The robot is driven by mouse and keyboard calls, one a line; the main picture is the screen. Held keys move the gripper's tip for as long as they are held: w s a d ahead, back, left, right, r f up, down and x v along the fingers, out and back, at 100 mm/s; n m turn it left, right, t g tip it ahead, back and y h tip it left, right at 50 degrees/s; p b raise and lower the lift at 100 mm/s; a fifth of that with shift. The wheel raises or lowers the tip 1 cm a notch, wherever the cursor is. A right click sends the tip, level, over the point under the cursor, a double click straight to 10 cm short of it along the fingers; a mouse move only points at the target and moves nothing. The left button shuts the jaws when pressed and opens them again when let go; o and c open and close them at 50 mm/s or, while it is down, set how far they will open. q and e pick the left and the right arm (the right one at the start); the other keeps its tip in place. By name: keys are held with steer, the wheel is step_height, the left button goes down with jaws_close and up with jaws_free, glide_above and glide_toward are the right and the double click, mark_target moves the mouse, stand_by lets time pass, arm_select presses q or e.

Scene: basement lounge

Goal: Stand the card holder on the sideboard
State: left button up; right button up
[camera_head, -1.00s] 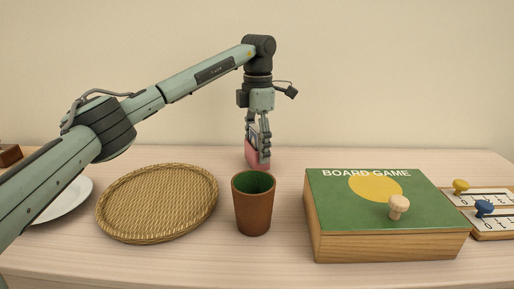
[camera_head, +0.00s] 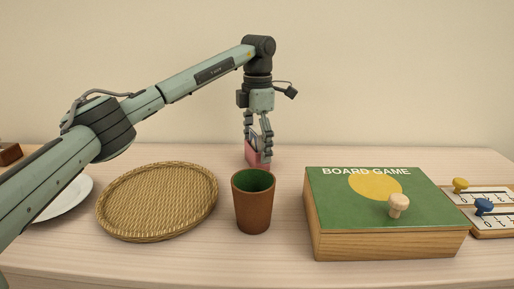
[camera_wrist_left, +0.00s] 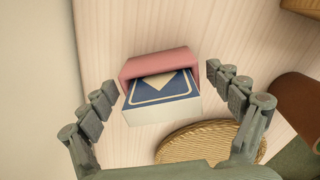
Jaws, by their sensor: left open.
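The card holder (camera_head: 255,158) is a pink box at the back of the sideboard (camera_head: 300,160), behind the brown cup. It also shows in the left wrist view (camera_wrist_left: 160,64), with blue-backed, white-edged cards (camera_wrist_left: 164,92) in it. My left gripper (camera_head: 258,150) points down over the holder. In the left wrist view the gripper (camera_wrist_left: 162,90) is open, with one finger on each side of the holder and gaps between. My right gripper is not in view.
A brown cup with green inside (camera_head: 253,205) stands in front of the holder. A round woven tray (camera_head: 157,202) and a white plate (camera_head: 68,198) lie to the left. A green board game box (camera_head: 385,215) and scoring boards (camera_head: 490,198) are on the right.

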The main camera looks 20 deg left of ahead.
arm_select(q)
step_height(320, 180, up, 12)
steer(key=shift+d+f, duration=0.1)
stand_by(0.5)
